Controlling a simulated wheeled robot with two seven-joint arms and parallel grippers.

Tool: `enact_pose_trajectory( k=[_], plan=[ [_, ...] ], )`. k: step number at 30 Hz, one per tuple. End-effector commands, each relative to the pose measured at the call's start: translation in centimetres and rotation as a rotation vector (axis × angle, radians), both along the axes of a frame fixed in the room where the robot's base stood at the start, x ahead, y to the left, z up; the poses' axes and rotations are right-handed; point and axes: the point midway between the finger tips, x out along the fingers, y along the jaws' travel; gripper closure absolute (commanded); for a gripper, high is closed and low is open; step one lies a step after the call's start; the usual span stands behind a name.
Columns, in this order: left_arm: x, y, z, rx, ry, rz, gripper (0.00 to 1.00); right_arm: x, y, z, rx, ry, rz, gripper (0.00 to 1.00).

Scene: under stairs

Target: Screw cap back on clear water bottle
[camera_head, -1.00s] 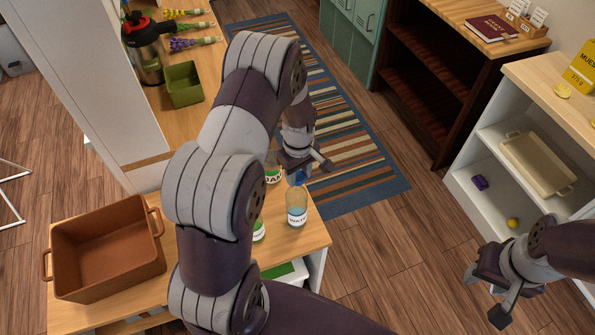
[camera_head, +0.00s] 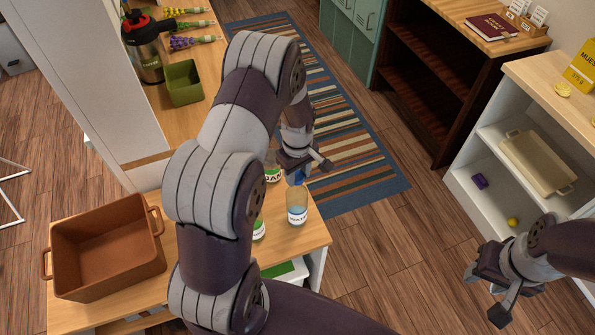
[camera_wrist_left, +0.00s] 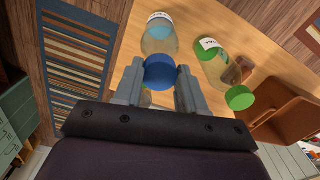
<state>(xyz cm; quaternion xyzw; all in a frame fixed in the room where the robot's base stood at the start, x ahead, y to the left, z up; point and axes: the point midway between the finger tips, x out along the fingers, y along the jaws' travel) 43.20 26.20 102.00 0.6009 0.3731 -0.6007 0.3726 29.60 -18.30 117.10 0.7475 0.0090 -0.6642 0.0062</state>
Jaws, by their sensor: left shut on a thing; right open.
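The clear water bottle (camera_head: 297,207) stands upright on the wooden table, with a white and blue label. My left gripper (camera_head: 305,165) is above it, shut on the blue cap (camera_head: 298,178). In the left wrist view the blue cap (camera_wrist_left: 160,71) sits between the fingers of my left gripper (camera_wrist_left: 160,85), over the mouth of the water bottle (camera_wrist_left: 160,36). I cannot tell whether cap and neck are threaded together. My right gripper (camera_head: 490,291) is open and empty at the lower right, far from the bottle.
Green-labelled bottles (camera_head: 272,170) stand close beside the water bottle; one shows a green cap in the left wrist view (camera_wrist_left: 240,97). A brown bin (camera_head: 105,262) stands on the table's left. My left arm hides part of the tabletop. A white shelf (camera_head: 475,170) stands at right.

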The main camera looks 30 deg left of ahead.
Motion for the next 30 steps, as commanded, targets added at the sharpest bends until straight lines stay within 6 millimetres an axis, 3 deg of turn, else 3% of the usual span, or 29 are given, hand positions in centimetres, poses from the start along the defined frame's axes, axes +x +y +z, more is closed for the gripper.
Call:
enact_pose_trajectory(
  k=[26,27,30],
  plan=[
    [0.0,0.0,-1.6,0.0,-0.001,0.0,1.0,0.0,0.0,-1.1,0.0,0.0,0.0,0.57],
    [0.0,0.0,-1.6,0.0,-0.001,0.0,0.66,0.0,0.0,-1.1,0.0,0.0,0.0,0.57],
    [0.0,0.0,-1.6,0.0,-0.001,0.0,0.99,0.0,0.0,-1.1,0.0,0.0,0.0,0.57]
  ],
)
